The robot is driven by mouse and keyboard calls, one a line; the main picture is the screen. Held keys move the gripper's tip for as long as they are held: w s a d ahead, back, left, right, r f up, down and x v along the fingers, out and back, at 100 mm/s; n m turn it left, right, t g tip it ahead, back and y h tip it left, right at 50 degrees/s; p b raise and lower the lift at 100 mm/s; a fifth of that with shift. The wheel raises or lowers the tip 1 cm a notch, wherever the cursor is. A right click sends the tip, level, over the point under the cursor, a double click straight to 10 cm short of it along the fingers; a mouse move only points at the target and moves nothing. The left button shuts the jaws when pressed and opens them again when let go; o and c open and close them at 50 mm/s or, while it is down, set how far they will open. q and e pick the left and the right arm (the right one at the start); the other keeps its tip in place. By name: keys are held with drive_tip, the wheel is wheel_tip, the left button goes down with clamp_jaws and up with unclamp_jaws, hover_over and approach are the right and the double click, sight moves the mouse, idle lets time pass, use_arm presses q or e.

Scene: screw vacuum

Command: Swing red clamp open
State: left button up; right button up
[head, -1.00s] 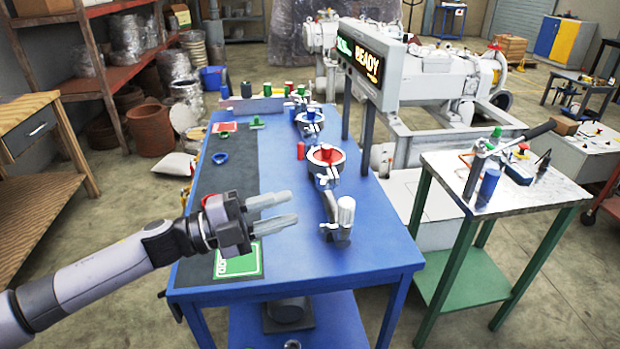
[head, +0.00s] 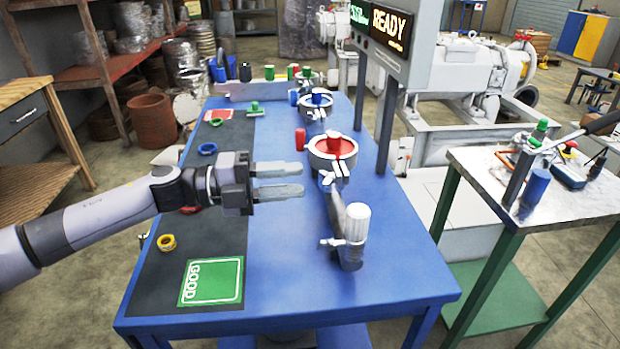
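The red station on the blue table (head: 285,285) is a round grey ring with a red part (head: 333,147) inside. A pale, wing-like clamp piece (head: 340,183) sits at its front, and I cannot tell whether it is fastened. A grey pipe runs from there to a white-capped fitting (head: 357,222). A red ring (head: 189,209) lies on the dark mat, mostly hidden by my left gripper (head: 302,180). That gripper is open and empty, with its two grey fingers apart. They point right, left of the clamp piece and not touching it. My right gripper is not in view.
A red cylinder (head: 300,139) stands left of the station. A blue station (head: 315,104) is behind it. A blue ring (head: 207,149), a yellow ring (head: 166,242) and a green GOOD card (head: 212,281) lie on the mat.

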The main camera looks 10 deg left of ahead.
sight(327, 178)
use_arm(q)
drive_tip(key=shift+x, duration=1.95)
clamp_jaws()
